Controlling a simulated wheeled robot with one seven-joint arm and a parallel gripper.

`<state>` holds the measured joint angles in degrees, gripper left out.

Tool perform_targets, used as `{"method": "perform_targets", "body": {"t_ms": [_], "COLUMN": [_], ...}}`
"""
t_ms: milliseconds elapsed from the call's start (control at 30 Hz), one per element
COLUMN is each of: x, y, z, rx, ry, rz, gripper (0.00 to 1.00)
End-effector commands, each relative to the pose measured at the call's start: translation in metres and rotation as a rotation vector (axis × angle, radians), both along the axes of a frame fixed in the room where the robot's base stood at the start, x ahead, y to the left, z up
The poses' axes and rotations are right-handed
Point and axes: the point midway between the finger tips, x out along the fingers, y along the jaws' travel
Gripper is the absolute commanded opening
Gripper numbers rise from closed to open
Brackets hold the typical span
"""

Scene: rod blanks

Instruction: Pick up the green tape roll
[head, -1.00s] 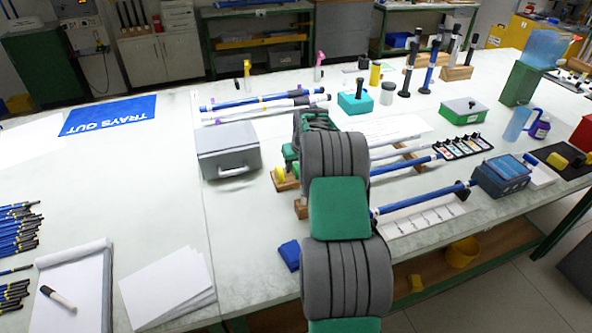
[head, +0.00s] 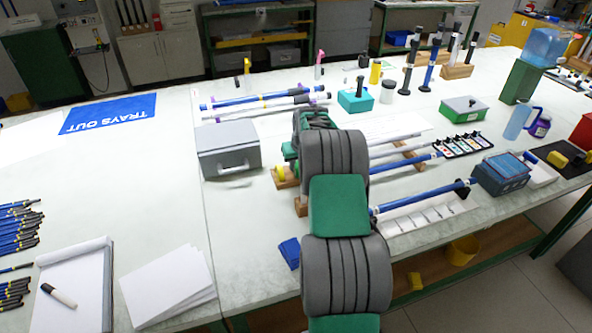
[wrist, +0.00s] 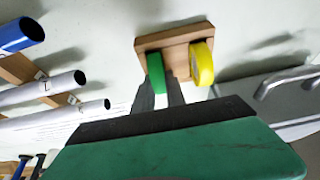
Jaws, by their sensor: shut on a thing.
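The green tape roll (wrist: 156,74) shows in the wrist view between the two fingers of my gripper (wrist: 160,92), which is shut on it. The roll stands on edge at a small wooden block (wrist: 174,38); I cannot tell whether it still touches the block. A yellow tape roll (wrist: 201,64) stands on the same block, just right of my gripper. In the head view my arm hides my fingers, and a bit of the green roll (head: 289,151) shows left of the arm, above the wooden block (head: 286,177).
A grey metal box with a handle (head: 228,150) stands close left of the block. Blue and white rods (head: 422,197) lie to the right on supports. A small blue block (head: 290,253) lies near the table's front edge.

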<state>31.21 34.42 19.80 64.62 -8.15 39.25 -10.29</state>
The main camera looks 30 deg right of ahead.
Motion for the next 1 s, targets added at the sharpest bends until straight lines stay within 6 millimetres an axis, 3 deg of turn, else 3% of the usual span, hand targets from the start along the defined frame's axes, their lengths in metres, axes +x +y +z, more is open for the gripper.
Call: {"method": "perform_targets", "body": {"t_ms": [300, 700, 800, 1000], "x": [0.001, 0.001, 0.0, 0.0], "y": [0.0, 0.0, 0.0, 0.0], "z": [0.005, 0.088, 0.099, 0.101], "rx": [-0.001, -0.002, -0.001, 0.0], "ry": [-0.002, -0.003, -0.002, 0.0], "rz": [0.0, 0.001, 0.001, 0.0], "gripper": [0.0, 0.0, 0.0, 0.0]}}
